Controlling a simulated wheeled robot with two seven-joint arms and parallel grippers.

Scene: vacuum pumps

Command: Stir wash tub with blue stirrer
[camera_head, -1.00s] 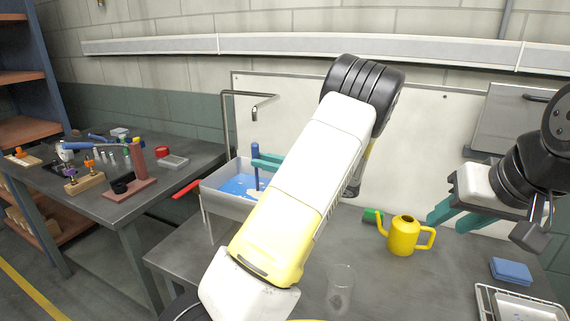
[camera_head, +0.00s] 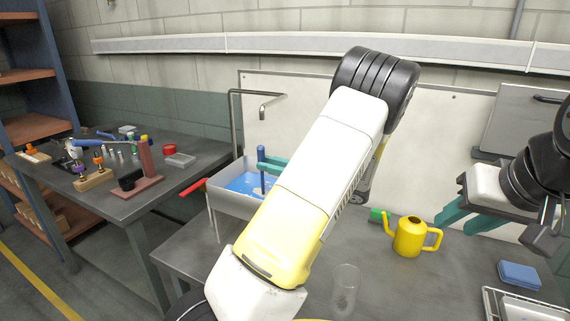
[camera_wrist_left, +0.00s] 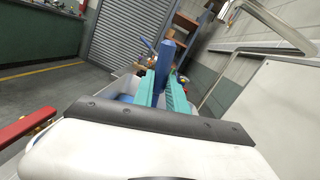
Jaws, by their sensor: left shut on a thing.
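The wash tub (camera_head: 230,204) is a grey-white sink basin with blue water (camera_head: 243,184), beneath a bent metal tap. The blue stirrer (camera_head: 261,160) stands roughly upright with its lower end in the tub. My left gripper (camera_head: 270,166) has teal fingers shut on the stirrer's shaft; my own white and yellow arm hides the rest of the gripper and the tub's right side. In the left wrist view the stirrer (camera_wrist_left: 165,60) rises between the teal fingers (camera_wrist_left: 160,88). My right gripper (camera_head: 458,212) is at the right, its teal fingers spread apart and empty above the table.
A yellow watering can (camera_head: 409,237), a green item (camera_head: 377,215), a clear glass (camera_head: 344,290), a blue sponge (camera_head: 519,273) and a white tray (camera_head: 520,305) are on the right. A red handle (camera_head: 193,187) juts left of the tub. The left table (camera_head: 190,180) holds several tools.

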